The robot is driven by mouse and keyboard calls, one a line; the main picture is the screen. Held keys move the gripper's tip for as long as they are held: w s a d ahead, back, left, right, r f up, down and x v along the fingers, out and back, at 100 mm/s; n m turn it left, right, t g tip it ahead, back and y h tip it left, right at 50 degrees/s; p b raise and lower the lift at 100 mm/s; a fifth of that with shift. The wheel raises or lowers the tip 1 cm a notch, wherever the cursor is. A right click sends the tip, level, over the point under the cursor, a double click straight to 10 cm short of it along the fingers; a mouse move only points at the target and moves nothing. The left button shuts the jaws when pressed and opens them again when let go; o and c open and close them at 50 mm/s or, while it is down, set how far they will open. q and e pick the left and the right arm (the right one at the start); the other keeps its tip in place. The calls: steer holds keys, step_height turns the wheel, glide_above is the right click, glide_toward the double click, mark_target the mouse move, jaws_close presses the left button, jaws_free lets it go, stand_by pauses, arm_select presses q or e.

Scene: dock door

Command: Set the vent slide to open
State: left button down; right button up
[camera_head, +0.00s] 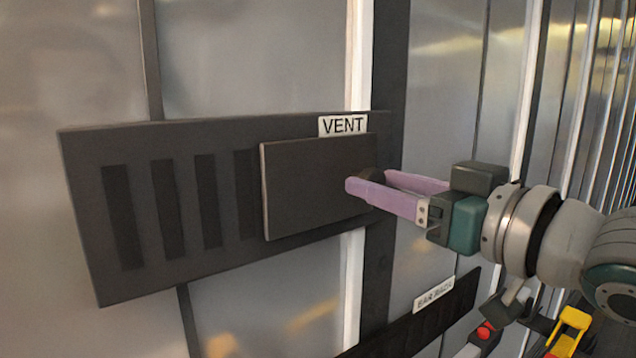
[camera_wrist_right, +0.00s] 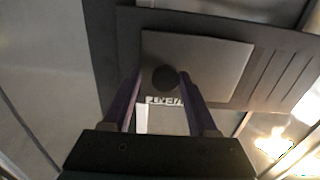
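The vent slide (camera_head: 310,190) is a flat dark plate on a long dark vent panel (camera_head: 85,150) marked VENT (camera_head: 342,125). The slide sits toward the panel's right end, and several dark slots (camera_head: 167,210) show uncovered to its left. A round dark knob (camera_wrist_right: 165,79) stands out from the slide; in the head view it is partly hidden by my fingers. My right gripper (camera_head: 370,182) has its purple fingers apart at the knob. In the right wrist view, the knob shows between the fingertips (camera_wrist_right: 160,76), with a gap on its left side. My left gripper is not in view.
Below right is a dark rack (camera_head: 400,335) with a label that seems to read BAR RACK (camera_head: 434,294). A red knob or button (camera_head: 485,332) and a yellow part (camera_head: 570,328) show low at the right. Ribbed metal wall lies behind and to the right.

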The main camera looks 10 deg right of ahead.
steer(key=shift+o, duration=1)
steer(key=shift+a, duration=0.1)
steer(key=shift+s, duration=0.15)
steer(key=b+v, duration=0.2)
steer(key=v, duration=0.7)
steer(key=shift+s+b, duration=0.35)
